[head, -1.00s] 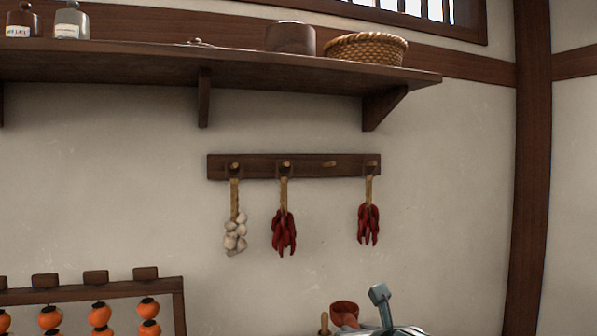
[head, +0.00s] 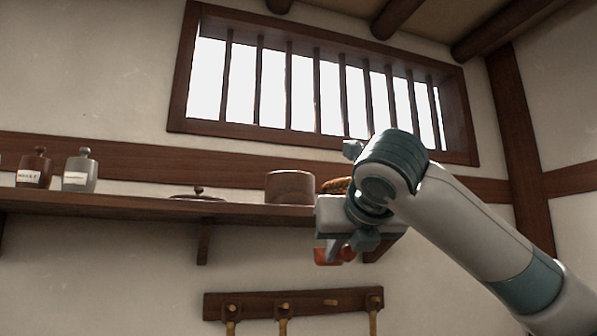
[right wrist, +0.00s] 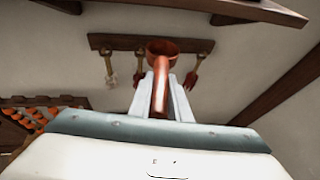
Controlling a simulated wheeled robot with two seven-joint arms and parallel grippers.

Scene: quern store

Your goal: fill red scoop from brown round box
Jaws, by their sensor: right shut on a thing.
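The brown round box (head: 290,187) stands on the wall shelf, seen from below, so its inside is hidden. A flat brown lid with a knob (head: 197,193) lies on the shelf to its left. My right gripper (head: 343,246) is just right of the box in the head view, at about the height of the shelf edge. It is shut on the red scoop (head: 326,256), whose bowl hangs below the fingers and is partly hidden by them. In the right wrist view the scoop's handle (right wrist: 161,92) is between the fingers, with the bowl beyond. My left gripper is not in view.
The shelf (head: 130,205) also holds a brown jar (head: 34,170), a grey jar (head: 80,173) and a wicker basket (head: 338,185), mostly hidden behind my right gripper. A barred window (head: 320,90) is above. A peg rail (head: 300,304) hangs below the shelf.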

